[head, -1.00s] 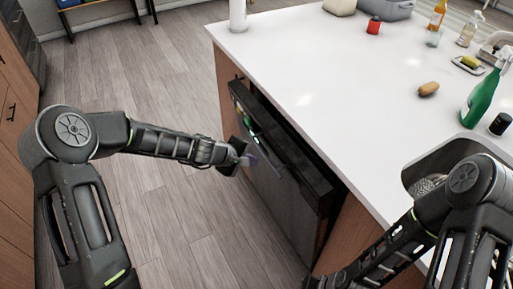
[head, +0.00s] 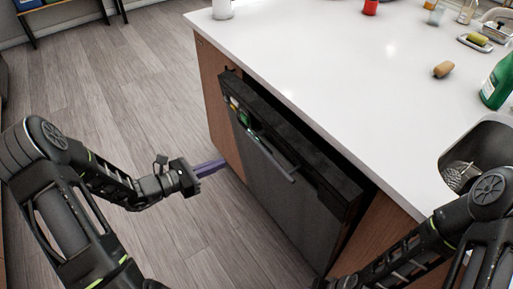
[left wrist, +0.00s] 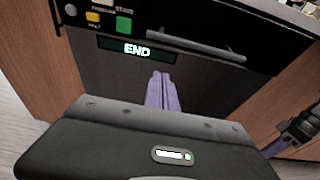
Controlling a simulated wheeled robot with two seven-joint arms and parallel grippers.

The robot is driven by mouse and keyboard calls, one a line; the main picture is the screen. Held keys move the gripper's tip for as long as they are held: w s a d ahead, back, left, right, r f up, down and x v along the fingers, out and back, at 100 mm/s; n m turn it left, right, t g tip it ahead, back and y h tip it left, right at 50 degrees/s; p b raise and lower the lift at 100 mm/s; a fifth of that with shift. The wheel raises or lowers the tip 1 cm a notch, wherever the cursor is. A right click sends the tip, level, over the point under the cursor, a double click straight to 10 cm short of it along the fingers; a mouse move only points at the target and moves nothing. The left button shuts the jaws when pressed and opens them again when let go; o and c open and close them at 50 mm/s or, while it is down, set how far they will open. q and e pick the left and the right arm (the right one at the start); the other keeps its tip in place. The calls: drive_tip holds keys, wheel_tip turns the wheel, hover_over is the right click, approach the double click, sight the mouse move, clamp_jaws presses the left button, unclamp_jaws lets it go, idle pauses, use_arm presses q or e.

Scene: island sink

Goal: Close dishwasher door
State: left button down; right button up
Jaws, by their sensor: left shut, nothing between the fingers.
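The dishwasher door (head: 285,195) is a dark panel in the island's side. It leans slightly out at the top, with a dark gap between its upper edge and the counter. A bar handle (head: 272,160) runs along its upper front. In the left wrist view the door (left wrist: 110,75) shows coloured buttons and an "END" display. My left gripper (head: 225,163) has its purple fingers shut and empty, pointing at the door's left part. They show in front of the door in the left wrist view (left wrist: 162,76); contact is unclear. My right gripper is mostly hidden at the bottom edge.
The white countertop (head: 320,70) overhangs the door. A sink (head: 480,150), a green bottle (head: 497,85) and a potato-like item (head: 443,69) are at the right. Wooden panels (head: 215,105) flank the dishwasher. The wood floor (head: 130,75) at left is clear.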

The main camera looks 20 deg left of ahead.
sight(264, 145)
use_arm(q)
drive_tip(key=x, duration=0.9)
drive_tip(key=r+p+x, duration=0.1)
drive_tip(key=x, duration=0.4)
drive_tip(key=shift+d+r, duration=0.1)
drive_tip(key=shift+d, duration=0.05)
